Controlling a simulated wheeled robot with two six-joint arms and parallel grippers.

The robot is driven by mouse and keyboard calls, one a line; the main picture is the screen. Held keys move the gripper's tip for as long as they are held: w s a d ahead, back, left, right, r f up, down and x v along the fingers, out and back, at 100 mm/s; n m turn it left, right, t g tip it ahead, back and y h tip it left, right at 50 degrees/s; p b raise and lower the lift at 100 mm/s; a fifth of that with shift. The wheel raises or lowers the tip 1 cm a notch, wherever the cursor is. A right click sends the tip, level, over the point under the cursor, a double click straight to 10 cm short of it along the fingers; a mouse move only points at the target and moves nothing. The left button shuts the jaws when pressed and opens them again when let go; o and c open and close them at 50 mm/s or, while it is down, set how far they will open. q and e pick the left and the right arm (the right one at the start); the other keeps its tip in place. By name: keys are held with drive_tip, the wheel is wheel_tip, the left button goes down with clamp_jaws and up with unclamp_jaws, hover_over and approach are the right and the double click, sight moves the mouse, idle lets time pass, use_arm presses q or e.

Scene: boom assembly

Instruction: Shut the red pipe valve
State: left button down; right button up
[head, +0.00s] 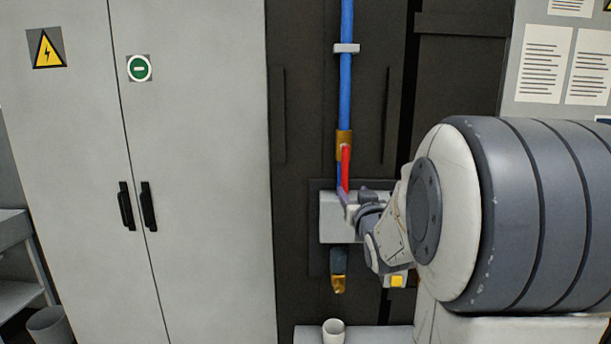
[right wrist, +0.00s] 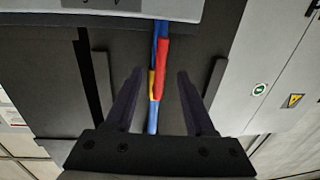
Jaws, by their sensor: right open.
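The red valve handle (head: 346,168) hangs along the blue pipe (head: 346,90), in line with it, below the brass valve body (head: 344,140). In the right wrist view the red handle (right wrist: 163,62) lies between the two dark fingers of my right gripper (right wrist: 159,74), with a gap on each side. The brass valve body (right wrist: 151,84) and the pipe also show there. In the head view my right gripper (head: 346,204) is at the handle's lower end, open and partly hidden by my wrist. Whether a finger touches the handle, I cannot tell. My left gripper is not in view.
A grey box (head: 329,220) sits behind my right gripper, with a brass-tipped spout (head: 338,284) below it. A white cup (head: 333,330) stands on a ledge below. A tall grey cabinet (head: 200,200) fills the left. The dark panel beside the pipe is clear.

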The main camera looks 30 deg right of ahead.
sight(345, 181)
drive_tip(key=p+x, duration=0.3)
drive_tip(key=x, duration=0.5)
drive_tip(key=shift+w+a+p, duration=0.1)
drive_tip(key=shift+w+p, duration=0.05)
drive_tip(key=shift+p, duration=0.2)
drive_tip(key=shift+w+d, duration=0.3)
drive_tip(key=shift+w, duration=0.3)
clamp_jaws()
drive_tip(key=shift+f, duration=0.1)
idle(0.4)
